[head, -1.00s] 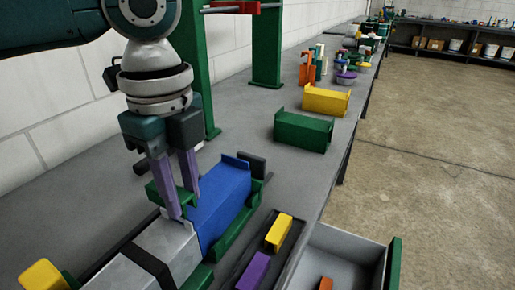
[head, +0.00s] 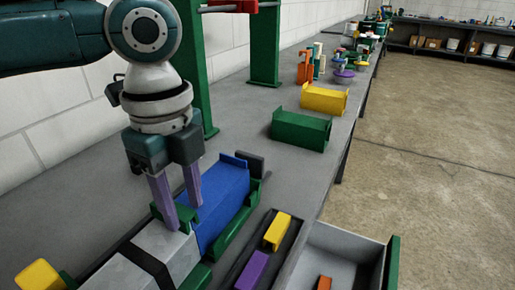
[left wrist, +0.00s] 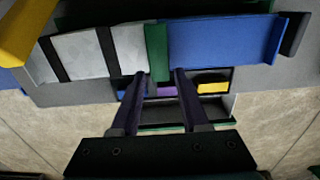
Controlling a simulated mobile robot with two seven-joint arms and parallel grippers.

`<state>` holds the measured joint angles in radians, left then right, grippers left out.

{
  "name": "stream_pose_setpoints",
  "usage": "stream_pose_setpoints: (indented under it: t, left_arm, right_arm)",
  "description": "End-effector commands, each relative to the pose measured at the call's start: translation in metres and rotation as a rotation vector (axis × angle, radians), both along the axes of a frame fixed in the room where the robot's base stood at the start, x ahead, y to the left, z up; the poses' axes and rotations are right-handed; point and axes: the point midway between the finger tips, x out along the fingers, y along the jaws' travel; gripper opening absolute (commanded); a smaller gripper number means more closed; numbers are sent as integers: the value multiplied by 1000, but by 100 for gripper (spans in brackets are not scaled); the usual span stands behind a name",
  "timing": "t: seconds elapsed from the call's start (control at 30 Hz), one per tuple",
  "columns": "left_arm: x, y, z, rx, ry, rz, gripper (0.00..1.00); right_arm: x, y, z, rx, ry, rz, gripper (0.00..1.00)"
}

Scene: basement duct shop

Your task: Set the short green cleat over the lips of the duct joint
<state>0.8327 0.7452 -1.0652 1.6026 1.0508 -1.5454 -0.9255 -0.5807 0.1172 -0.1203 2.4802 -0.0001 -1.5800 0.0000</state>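The short green cleat (head: 187,216) lies across the joint between the silver duct (head: 160,243) and the blue duct (head: 222,196). It also shows in the left wrist view (left wrist: 156,50) as a green strip at the seam. Fingers partly hide it in the head view, and I cannot tell how fully it sits over the lips. My left gripper (head: 183,215) has purple fingers, one on either side of the cleat. In the left wrist view the fingers (left wrist: 160,72) stand apart, with a gap beside the cleat. My right gripper is not in view.
A dark tray beside the ducts holds a yellow block (head: 278,231) and a purple block (head: 252,270). A grey bin (head: 345,243) stands at the bench edge. A green channel (head: 301,131) and a yellow channel (head: 324,99) stand farther back. Green posts (head: 265,50) rise behind.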

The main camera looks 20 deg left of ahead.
Motion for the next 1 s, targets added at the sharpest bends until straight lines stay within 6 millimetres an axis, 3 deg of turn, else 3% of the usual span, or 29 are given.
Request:
stream_pose_setpoints:
  t: [0.13, 0.47, 1.0]
  left_arm:
    - [0, 0, 0, 0, 0, 0, 61]
    - [1, 0, 8, 0, -3, 0, 61]
    - [1, 0, 118, 0, -3, 1, 61]
  right_arm:
    - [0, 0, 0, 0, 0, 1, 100]
    - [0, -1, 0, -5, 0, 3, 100]
    - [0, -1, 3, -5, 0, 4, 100]
